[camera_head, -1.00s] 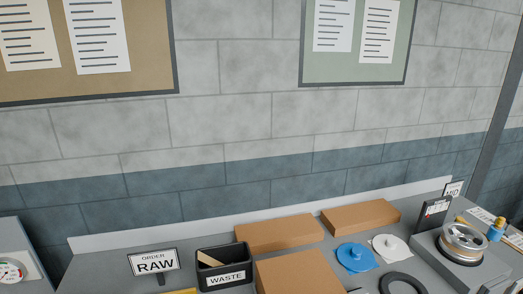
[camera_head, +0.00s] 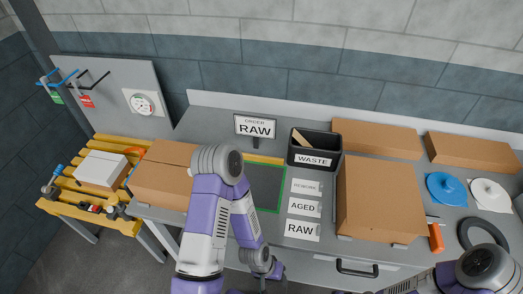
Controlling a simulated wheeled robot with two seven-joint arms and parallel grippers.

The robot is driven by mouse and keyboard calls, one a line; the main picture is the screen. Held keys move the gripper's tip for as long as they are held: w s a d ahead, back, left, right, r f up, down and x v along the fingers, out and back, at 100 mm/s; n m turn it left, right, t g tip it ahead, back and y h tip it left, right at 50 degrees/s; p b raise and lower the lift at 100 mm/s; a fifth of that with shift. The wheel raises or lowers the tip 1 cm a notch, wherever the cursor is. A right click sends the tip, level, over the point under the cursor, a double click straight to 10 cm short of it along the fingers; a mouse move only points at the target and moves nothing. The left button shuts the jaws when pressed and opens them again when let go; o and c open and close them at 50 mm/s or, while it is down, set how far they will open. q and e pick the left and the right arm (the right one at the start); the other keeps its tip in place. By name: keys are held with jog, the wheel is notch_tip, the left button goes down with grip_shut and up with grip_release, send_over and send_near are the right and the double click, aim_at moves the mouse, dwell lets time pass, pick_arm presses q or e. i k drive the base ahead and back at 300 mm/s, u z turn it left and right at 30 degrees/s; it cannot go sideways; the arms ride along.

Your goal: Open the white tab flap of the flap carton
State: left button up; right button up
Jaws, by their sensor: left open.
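Several brown cartons are in view, and I cannot tell for sure which is the flap carton. One with a seam across its top (camera_head: 160,172) sits at the bench's left end, partly hidden by my left arm. A large one (camera_head: 380,198) stands right of the label cards. I make out no white tab flap on either. My left gripper (camera_head: 265,284) is open, small at the bottom edge in front of the bench, apart from the cartons. My right arm shows at the bottom right, but I cannot make out its gripper.
Low brown boxes (camera_head: 375,138) lie along the back. A black WASTE bin (camera_head: 315,152) and a RAW sign (camera_head: 255,127) stand mid-bench. A yellow rack (camera_head: 88,212) at left holds a white-topped box (camera_head: 101,170). A blue lid (camera_head: 446,189) and an orange-handled tool (camera_head: 436,238) lie at right.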

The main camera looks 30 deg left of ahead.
aim_at(168, 179)
jog(key=u, duration=3.6)
jog(key=k, duration=0.35)
jog(key=z, duration=0.75)
